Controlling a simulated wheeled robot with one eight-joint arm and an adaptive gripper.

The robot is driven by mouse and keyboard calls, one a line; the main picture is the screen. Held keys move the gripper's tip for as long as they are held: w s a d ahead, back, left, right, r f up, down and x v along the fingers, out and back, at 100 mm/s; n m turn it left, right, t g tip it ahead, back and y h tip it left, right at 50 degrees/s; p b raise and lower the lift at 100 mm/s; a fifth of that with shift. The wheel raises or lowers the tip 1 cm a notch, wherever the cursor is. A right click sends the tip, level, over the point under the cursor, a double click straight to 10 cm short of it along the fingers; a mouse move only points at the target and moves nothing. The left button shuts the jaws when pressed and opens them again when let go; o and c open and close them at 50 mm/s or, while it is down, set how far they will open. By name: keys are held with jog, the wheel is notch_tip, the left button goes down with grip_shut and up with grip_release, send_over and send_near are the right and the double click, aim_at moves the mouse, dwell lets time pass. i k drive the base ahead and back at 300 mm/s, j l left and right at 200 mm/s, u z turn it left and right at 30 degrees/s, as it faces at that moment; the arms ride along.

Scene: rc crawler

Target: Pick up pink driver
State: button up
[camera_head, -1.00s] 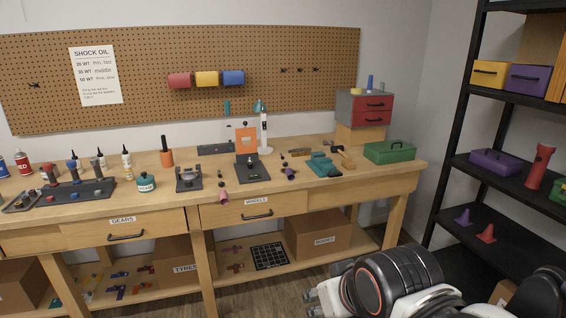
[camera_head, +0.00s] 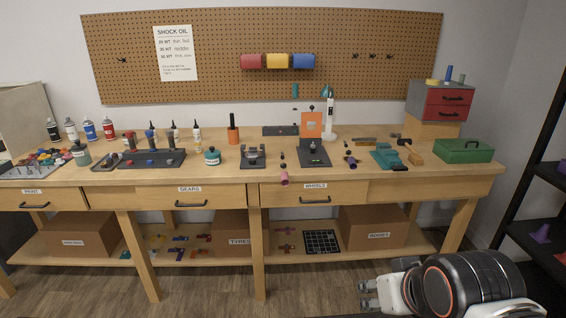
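A purple-handled driver (camera_head: 351,161) lies to the right, beside a teal vise (camera_head: 386,155). A black stand (camera_head: 314,153) is behind the pink driver, and a grey stand (camera_head: 253,156) is to its left. Open floor lies before the bench.

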aim_at(283, 159)
jog(key=i+l+u, duration=0.35)
jog(key=i+l, duration=0.45)
jog(key=i, duration=0.2)
jog(key=i+l+u, duration=0.3)
jog(key=i+l, duration=0.65)
